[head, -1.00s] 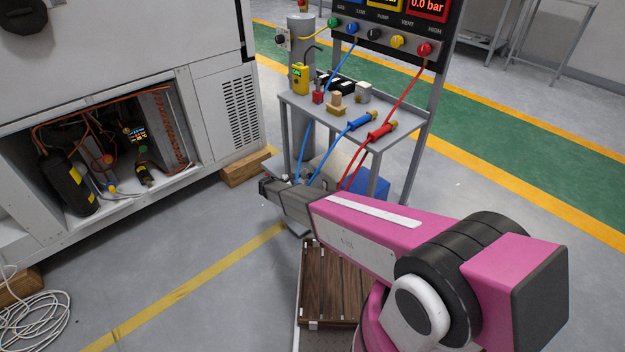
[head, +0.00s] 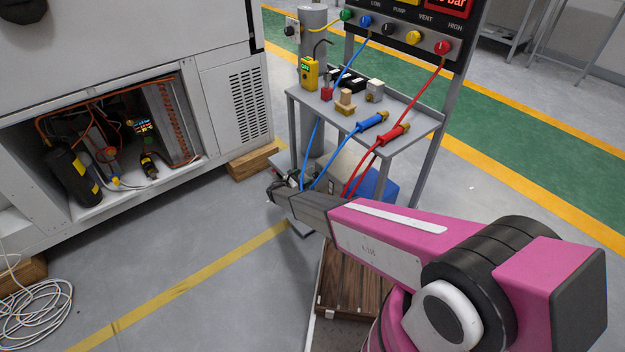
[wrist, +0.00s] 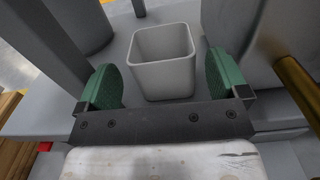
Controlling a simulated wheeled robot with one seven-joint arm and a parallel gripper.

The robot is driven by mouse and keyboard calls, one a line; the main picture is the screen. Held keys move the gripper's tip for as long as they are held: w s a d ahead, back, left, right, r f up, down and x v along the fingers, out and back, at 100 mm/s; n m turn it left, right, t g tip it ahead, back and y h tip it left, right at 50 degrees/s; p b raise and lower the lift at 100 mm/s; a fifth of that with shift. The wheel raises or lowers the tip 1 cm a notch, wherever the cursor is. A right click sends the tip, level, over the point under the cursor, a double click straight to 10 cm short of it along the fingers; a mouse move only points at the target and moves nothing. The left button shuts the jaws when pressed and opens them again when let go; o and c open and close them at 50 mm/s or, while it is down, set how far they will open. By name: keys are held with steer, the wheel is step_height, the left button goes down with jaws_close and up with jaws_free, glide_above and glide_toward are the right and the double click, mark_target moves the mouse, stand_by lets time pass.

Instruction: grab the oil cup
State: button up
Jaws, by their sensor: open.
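A light grey, square, open-topped cup (wrist: 163,80), which looks like the oil cup, stands upright on a grey surface in the wrist view. It looks empty. My gripper (wrist: 164,88) is open, with one green finger pad on the left and one on the right of the cup. Gaps show between the pads and the cup's walls. In the head view my gripper (head: 279,190) is low at the near left side of the grey cart. The cup cannot be made out there.
The grey cart (head: 408,140) holds a yellow meter (head: 309,73), fittings, and blue (head: 372,121) and red (head: 393,133) hose ends. Hoses hang close beyond my gripper. An open-sided white machine (head: 225,105) stands left. A brass-coloured rod (wrist: 298,88) is at the wrist view's right.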

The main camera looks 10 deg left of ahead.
mark_target(312, 173)
steer(key=shift+x, duration=3.05)
steer(key=shift+f, duration=0.15)
steer(key=c, duration=0.7)
